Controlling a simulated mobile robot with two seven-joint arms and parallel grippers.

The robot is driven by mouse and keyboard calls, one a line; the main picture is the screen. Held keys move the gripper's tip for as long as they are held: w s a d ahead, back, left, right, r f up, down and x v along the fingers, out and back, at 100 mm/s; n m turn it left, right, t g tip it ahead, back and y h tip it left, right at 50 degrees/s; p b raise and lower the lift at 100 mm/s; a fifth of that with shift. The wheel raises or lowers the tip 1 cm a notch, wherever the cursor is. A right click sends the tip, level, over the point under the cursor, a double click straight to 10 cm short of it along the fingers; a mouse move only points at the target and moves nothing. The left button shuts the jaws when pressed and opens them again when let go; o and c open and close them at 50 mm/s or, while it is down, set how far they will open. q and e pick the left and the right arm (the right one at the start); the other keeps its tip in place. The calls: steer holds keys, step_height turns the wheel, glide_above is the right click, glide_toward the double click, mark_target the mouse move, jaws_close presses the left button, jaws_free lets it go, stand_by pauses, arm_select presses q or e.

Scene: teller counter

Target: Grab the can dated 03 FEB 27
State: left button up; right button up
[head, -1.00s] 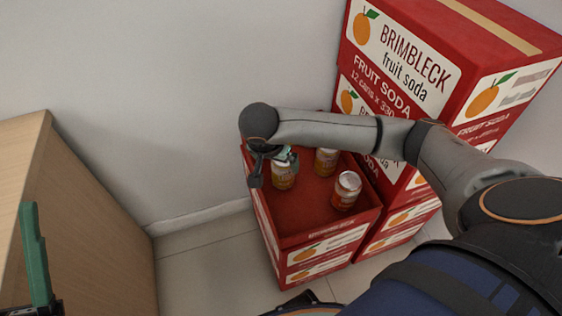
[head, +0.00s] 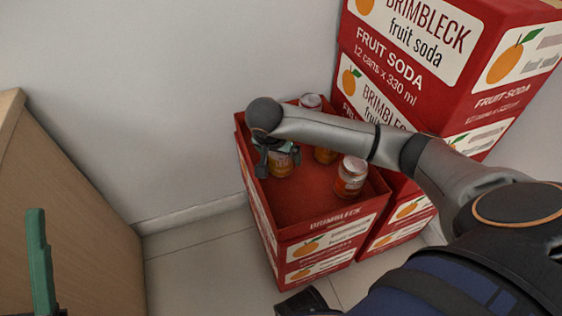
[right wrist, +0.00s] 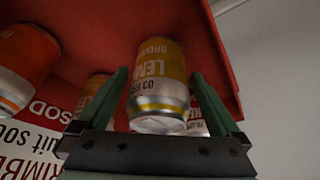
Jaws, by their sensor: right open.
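A yellow lemon can (right wrist: 160,72) stands between the green fingers of my right gripper (right wrist: 160,85) in the right wrist view. Its print reads "LEM…" and "03 F…"; the rest of the date is hidden or unreadable. In the head view the same can (head: 281,167) stands in the open red box, partly covered by my right gripper (head: 275,158). The right gripper is open, one finger on each side of the can, with no clear grip. One green finger of my left gripper (head: 40,262) shows at the lower left; its opening cannot be seen.
Stacked Brimbleck cartons (head: 440,75) stand at right. A wooden counter (head: 60,190) is at left.

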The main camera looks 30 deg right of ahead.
steer(key=shift+b+x, duration=0.5)
steer(key=shift+x, duration=0.5)
steer(key=shift+r, duration=0.1)
steer(key=shift+c, duration=0.2)
steer(key=c, duration=1.5)
jaws_close()
steer(key=shift+r, duration=0.1)
